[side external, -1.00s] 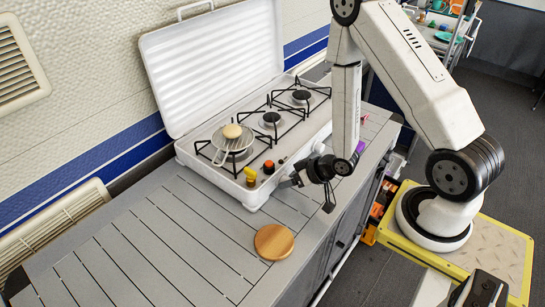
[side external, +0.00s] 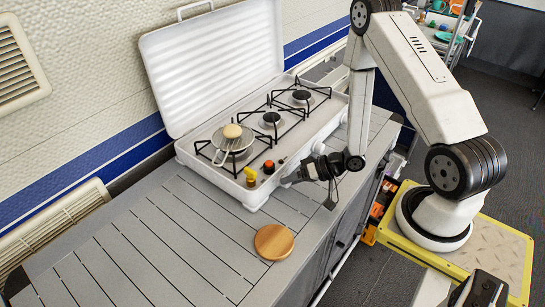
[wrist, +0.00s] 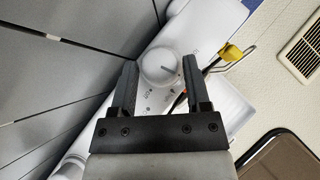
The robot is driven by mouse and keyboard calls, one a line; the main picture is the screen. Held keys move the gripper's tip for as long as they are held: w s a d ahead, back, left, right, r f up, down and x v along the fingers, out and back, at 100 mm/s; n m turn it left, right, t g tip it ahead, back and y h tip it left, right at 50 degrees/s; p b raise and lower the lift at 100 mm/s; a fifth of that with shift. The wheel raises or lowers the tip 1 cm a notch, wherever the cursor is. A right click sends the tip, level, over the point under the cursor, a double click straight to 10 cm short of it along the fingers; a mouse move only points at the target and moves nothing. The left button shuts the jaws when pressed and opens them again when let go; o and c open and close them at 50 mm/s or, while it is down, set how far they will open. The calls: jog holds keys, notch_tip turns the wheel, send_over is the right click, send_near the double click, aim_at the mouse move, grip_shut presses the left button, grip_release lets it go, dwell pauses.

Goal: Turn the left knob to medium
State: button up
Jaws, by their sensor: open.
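The white gas stove (side external: 240,192) stands open on the counter, with its lid up against the wall. In the wrist view a round white knob (wrist: 159,66) with a thin dark pointer line sits on the stove's front face. My gripper (wrist: 159,62) is open, with one dark finger on each side of this knob; whether they touch it I cannot tell.
A pan (side external: 232,146) with a round pale item sits on the left burner. A yellow item (side external: 250,176) and a red-topped dark item (side external: 268,167) stand at the stove's front left. A round wooden board (side external: 274,242) lies on the counter, which is clear to the left.

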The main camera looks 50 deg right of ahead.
jog(key=y, duration=0.1)
jog(key=m+y, duration=0.1)
jog(key=m+t+y, duration=0.1)
jog(key=shift+d+f, duration=0.15)
jog(key=shift+f, duration=0.1)
jog(key=m+y, duration=0.1)
jog(key=m+t+y, duration=0.2)
jog(key=shift+d+f, duration=0.1)
jog(key=shift+f, duration=0.15)
jog(key=v, duration=0.7)
jog(key=shift+s+d+r, duration=0.2)
jog(key=shift+d+r, duration=0.05)
jog(key=shift+r, duration=0.15)
notch_tip(320, 180, up, 22)
dwell(1.0)
jog(key=shift+a, duration=0.1)
jog(key=shift+w, duration=0.1)
